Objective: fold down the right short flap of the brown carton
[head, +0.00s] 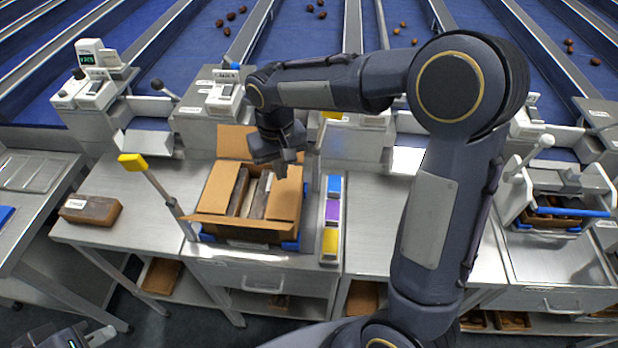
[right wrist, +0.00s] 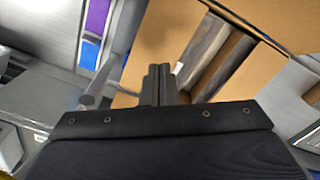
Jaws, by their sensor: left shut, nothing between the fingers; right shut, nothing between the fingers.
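The brown carton (head: 250,234) stands open on the middle bench, with long dark and pale packs (head: 254,196) inside. Its right short flap (head: 284,203) is a plain brown panel at the right of the packs; it also shows in the right wrist view (right wrist: 165,38). I cannot tell its exact angle. My right gripper (head: 282,170) is shut and empty over the carton's back right part, by that flap. Its closed fingers also show in the right wrist view (right wrist: 160,80); contact is unclear. My left gripper (head: 98,337) is shut at the bottom left, partly cut off, far from the carton.
A yellow-topped post (head: 133,161) stands left of the carton. A strip with blue, purple and yellow blocks (head: 332,211) lies close to its right. A brown box (head: 90,210) lies at the left. Machines (head: 205,120) line the back. The bench between box and post is clear.

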